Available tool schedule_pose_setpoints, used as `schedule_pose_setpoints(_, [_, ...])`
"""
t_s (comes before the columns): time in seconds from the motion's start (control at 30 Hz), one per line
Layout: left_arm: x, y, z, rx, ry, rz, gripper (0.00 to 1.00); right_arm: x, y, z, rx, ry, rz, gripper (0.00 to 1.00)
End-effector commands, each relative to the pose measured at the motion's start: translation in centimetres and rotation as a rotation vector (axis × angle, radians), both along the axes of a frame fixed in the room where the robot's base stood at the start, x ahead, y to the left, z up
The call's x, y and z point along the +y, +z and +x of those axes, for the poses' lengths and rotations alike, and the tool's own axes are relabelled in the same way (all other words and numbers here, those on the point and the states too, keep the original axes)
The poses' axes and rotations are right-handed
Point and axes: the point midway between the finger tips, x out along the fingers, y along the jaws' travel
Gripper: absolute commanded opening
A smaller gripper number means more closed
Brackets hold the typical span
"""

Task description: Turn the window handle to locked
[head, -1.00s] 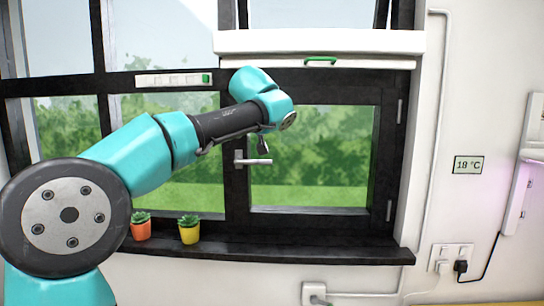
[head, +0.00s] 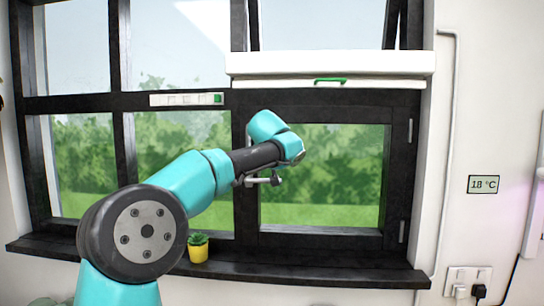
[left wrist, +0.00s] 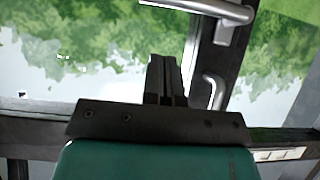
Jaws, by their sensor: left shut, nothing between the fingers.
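The silver window handle (head: 257,182) sits on the dark frame between the panes, its lever about level and pointing right, partly behind my gripper. In the left wrist view, which is upside down, the lever (left wrist: 205,8) runs along the top edge from its plate (left wrist: 225,30). My left gripper (head: 275,178) overlaps the lever's free end in the head view. In the left wrist view its fingers (left wrist: 164,62) are shut and empty, with a gap in the picture between them and the lever. Contact cannot be told. My right gripper is in neither view.
A curved silver piece (left wrist: 213,90) is on the frame beside the fingers. A white blind box (head: 330,64) with a green grip (head: 330,81) is above. A yellow plant pot (head: 198,254) stands on the dark sill (head: 310,268).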

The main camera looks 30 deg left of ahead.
Motion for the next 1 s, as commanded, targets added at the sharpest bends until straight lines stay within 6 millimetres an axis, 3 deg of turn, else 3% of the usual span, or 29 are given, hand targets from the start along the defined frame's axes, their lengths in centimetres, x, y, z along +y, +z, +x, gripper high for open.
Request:
schedule_pose_setpoints(0.13, [0.6, -1.1, 1.4, 0.001, -0.001, 0.0, 0.0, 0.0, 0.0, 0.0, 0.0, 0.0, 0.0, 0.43])
schedule_pose_setpoints(0.5, [0.9, -4.6, 1.8, 0.001, -0.001, 0.0, 0.0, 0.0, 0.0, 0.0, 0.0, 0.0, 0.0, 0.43])
schedule_pose_setpoints(1.0, [0.6, -4.9, 2.0, 0.002, -0.005, 0.003, 0.0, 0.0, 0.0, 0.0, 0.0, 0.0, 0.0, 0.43])
